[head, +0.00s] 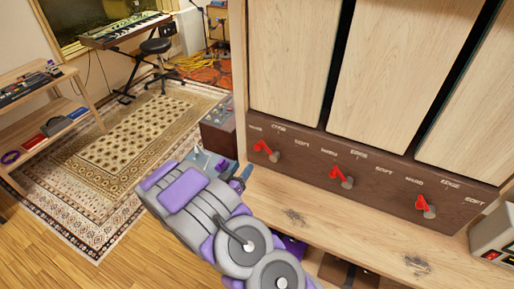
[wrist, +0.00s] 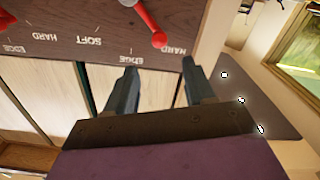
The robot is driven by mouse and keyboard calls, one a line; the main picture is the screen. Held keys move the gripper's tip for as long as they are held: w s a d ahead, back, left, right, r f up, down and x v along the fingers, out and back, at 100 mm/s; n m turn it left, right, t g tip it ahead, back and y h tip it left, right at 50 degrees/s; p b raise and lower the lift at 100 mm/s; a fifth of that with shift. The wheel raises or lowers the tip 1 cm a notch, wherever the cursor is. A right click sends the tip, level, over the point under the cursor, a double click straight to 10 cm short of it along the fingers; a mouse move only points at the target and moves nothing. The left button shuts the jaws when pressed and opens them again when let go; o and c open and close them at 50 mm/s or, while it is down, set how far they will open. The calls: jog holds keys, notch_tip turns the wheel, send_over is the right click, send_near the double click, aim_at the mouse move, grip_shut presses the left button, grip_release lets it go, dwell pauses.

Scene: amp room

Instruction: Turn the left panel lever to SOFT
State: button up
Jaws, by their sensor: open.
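The left panel lever (head: 263,147) is a red handle on a grey pivot. It points up and left, toward the HARD label, with EDGE above and SOFT to the right. In the wrist view, which looks upside down, the red lever (wrist: 151,25) hangs at the top with its tip by HARD. My gripper (head: 238,173) is just left of and below this lever in the head view. In the wrist view my gripper (wrist: 160,66) has its two dark fingers apart, with nothing between them. The lever lies beyond the fingertips, apart from them.
A middle lever (head: 340,176) and a right lever (head: 425,206) sit along the same dark panel (head: 390,185), also angled up-left. A wooden ledge (head: 335,228) runs below. Pale wooden panels (head: 290,60) rise above. A dark box (head: 219,131) stands left of the cabinet.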

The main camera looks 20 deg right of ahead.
aim_at(256, 149)
jog(key=b+x, duration=0.2)
jog(key=x, duration=1.1)
grip_shut()
dwell(0.4)
